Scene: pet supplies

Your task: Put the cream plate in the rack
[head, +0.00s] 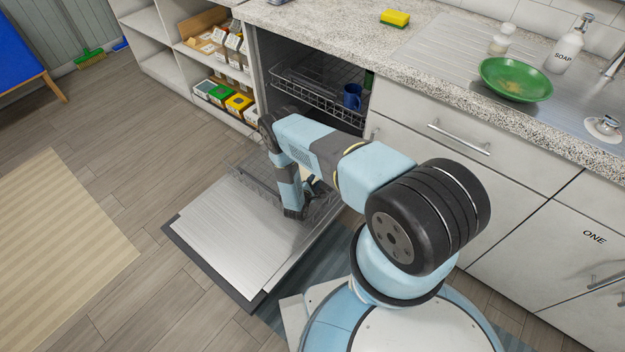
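The dishwasher stands open with its door (225,240) folded down. Its upper wire rack (310,96) shows inside the opening, and a lower wire rack (262,183) lies low over the door, partly behind my arm. A small cream-coloured patch (309,181) shows just right of my wrist at the lower rack; I cannot tell whether it is the cream plate. My gripper (294,211) is at the low end of my arm, over the door and beside the lower rack. Its fingers are hidden or too small to make out, so its opening and any hold are unclear.
A blue mug (352,96) is in the upper rack. A green dish (516,79), soap bottle (565,50) and yellow sponge (395,18) are on the counter. Shelves (160,50) with boxes stand left of the dishwasher.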

